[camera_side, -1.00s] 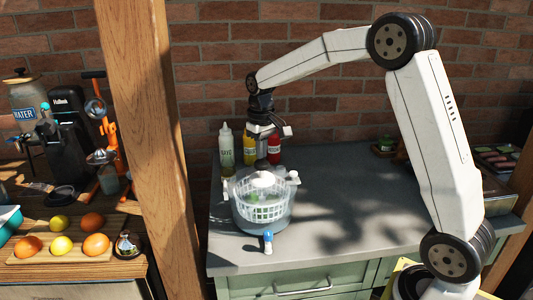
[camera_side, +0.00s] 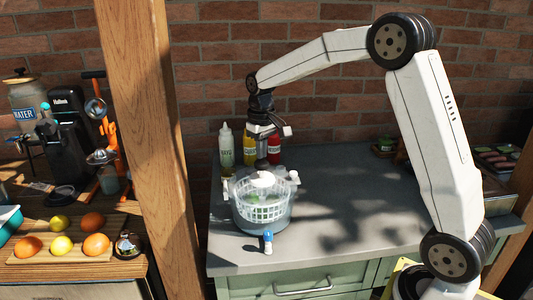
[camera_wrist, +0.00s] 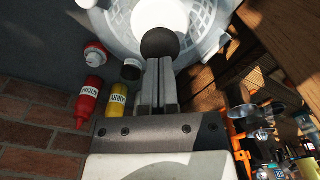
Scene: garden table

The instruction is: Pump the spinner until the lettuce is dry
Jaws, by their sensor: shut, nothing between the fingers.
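The spinner (camera_side: 262,222) stands on the grey counter, with a clear outer bowl and a white slotted basket (camera_side: 266,212) inside. Green lettuce (camera_side: 254,198) shows dimly through the basket. A white dome (camera_side: 263,179) sits at its top centre, and it also shows in the wrist view (camera_wrist: 160,14). A dark round knob (camera_wrist: 160,43) is over the dome. My gripper (camera_side: 262,164) points down above the dome. In the wrist view its fingers (camera_wrist: 160,62) are together, with their tips at the knob. Whether they press on it cannot be told.
Squeeze bottles stand behind the spinner: a pale one (camera_side: 226,146), a yellow one (camera_side: 249,150) and a red one (camera_side: 273,151). A small blue-topped piece (camera_side: 268,239) is at the spinner's front. A wooden post (camera_side: 150,130) rises at left. The counter right of the spinner (camera_side: 370,210) is clear.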

